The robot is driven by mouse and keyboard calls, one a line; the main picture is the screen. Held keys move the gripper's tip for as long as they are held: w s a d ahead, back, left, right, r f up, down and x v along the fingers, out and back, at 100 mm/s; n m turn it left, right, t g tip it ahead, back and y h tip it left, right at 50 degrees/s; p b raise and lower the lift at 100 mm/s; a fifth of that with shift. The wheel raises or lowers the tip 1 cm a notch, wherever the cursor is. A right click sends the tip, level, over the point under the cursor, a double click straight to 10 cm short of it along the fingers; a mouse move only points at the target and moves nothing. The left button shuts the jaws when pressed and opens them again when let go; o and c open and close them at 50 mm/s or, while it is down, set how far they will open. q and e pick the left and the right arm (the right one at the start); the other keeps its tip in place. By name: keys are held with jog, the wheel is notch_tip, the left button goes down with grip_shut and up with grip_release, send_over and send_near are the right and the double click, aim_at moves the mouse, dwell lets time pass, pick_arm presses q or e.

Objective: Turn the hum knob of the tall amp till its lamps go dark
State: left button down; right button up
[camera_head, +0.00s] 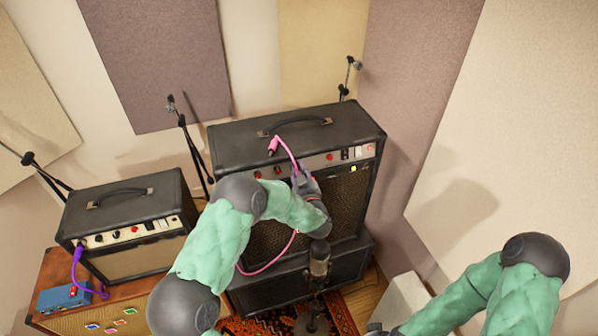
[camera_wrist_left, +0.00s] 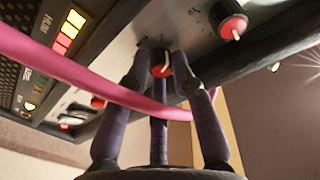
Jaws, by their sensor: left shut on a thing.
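The tall amp (camera_head: 290,128) is a black cabinet with a silver control strip, standing on a second black cabinet. My left gripper (camera_head: 304,182) is at its control strip. In the left wrist view the left gripper's fingers (camera_wrist_left: 162,82) are shut around a red-capped knob (camera_wrist_left: 161,63) with a white pointer line. The lamp column (camera_wrist_left: 68,32), beside the letters HUM, glows red, orange and yellow. A pink cable (camera_wrist_left: 85,80) crosses in front of the fingers. My right gripper (camera_head: 376,327) is cut off at the bottom edge, so its fingers cannot be made out.
Another red knob (camera_wrist_left: 232,27) is close by on the strip. The pink plug (camera_head: 273,147) stands at the tall amp's top front edge. A microphone (camera_head: 319,262) on a stand is below my left forearm. A smaller amp (camera_head: 125,215) sits on a wooden cabinet (camera_head: 60,268) at left.

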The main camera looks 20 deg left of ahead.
pick_arm(q)
jog(key=shift+s+a+f+m, duration=0.1)
jog(key=shift+f+m, duration=0.05)
jog(key=shift+m, duration=0.85)
jog(key=c, duration=1.4)
grip_release()
jog(key=shift+o, duration=0.2)
jog(key=shift+s, duration=0.15)
jog(key=v, duration=1.1)
jog(key=shift+s, duration=0.3)
